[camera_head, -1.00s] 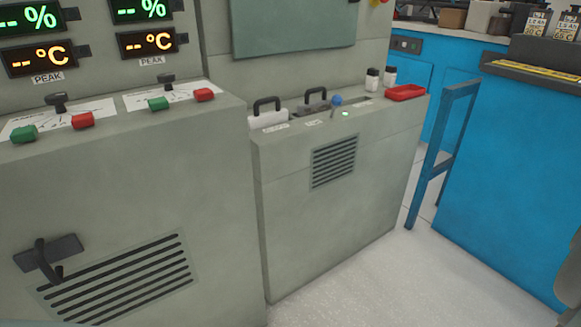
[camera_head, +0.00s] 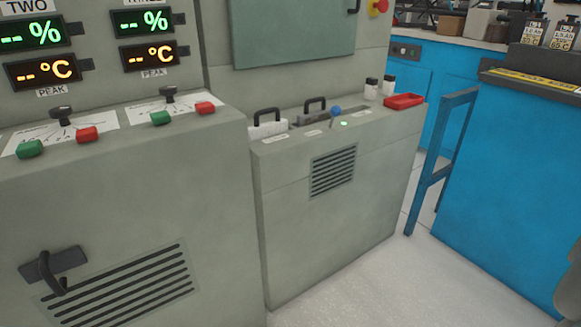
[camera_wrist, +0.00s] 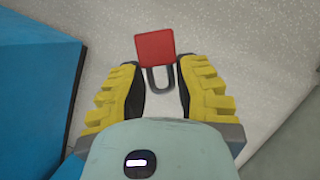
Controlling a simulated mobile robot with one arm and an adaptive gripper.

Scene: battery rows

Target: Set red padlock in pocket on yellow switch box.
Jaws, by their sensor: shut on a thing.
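The red padlock (camera_wrist: 154,48) shows in the wrist view, its square red body ahead of the fingertips and its dark shackle pointing back between them. My gripper (camera_wrist: 159,79) has yellow ribbed fingers, one on each side of the shackle, and is shut on the padlock. Pale floor lies behind it. My gripper does not show in the head view. I cannot make out a yellow switch box with a pocket in either view. A small yellow piece with a red knob (camera_head: 377,7) is partly cut off at the top of the head view.
A grey cabinet (camera_head: 330,225) holds two black-handled items, white bottles and a red tray (camera_head: 404,101) on top. A control desk (camera_head: 120,190) stands at left. A blue bench (camera_head: 510,190) and blue frame (camera_head: 440,150) stand at right. The floor (camera_head: 365,285) between is clear.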

